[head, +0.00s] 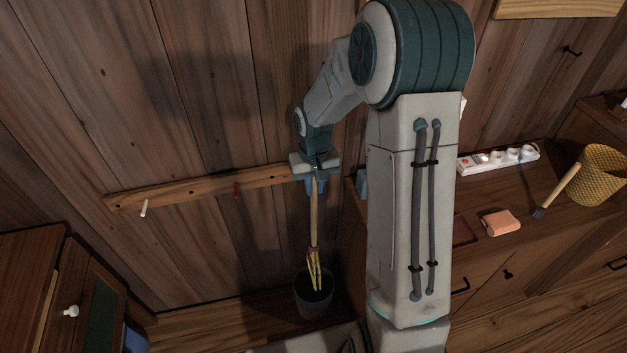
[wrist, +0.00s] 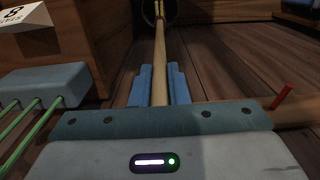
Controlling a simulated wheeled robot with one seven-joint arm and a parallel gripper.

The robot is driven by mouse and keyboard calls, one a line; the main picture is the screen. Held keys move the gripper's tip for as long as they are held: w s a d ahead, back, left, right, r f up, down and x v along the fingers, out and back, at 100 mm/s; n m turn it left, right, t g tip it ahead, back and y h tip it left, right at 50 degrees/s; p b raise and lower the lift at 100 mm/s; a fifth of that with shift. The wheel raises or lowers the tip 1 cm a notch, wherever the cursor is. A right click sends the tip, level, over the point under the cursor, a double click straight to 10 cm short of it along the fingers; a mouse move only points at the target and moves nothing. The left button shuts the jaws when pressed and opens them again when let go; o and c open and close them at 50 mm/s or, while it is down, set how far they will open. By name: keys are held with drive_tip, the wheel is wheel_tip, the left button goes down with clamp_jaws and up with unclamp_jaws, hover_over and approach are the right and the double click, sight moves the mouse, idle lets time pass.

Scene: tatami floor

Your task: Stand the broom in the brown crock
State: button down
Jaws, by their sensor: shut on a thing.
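The broom (head: 314,220) has a pale wooden handle and a yellow head, and it hangs nearly upright, head down. My gripper (head: 315,178) is shut on the upper part of its handle. In the wrist view, the handle (wrist: 160,60) runs away from between my blue fingers (wrist: 159,86). The crock (head: 314,304) stands below by the wall and looks dark grey-brown. The yellow head overlaps the crock's mouth in the head view. I cannot tell how deep it reaches or whether it touches the inside. In the wrist view, only part of the crock's rim (wrist: 147,14) shows.
A wooden rail (head: 205,190) with a white peg (head: 144,208) and a red peg (head: 237,189) runs along the wall behind. A dark cabinet (head: 30,285) stands at left. The right counter holds a power strip (head: 498,158), an orange block (head: 499,223), a brush (head: 557,192) and a yellow basket (head: 601,174).

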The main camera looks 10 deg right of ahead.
sight(315, 209)
drive_tip(key=shift+f+b, duration=8.75)
drive_tip(key=shift+f, duration=3.25)
drive_tip(key=c, duration=1.3)
unclamp_jaws()
wheel_tip(315, 209, up, 14)
drive_tip(key=p, duration=0.2)
drive_tip(key=shift+p, duration=0.35)
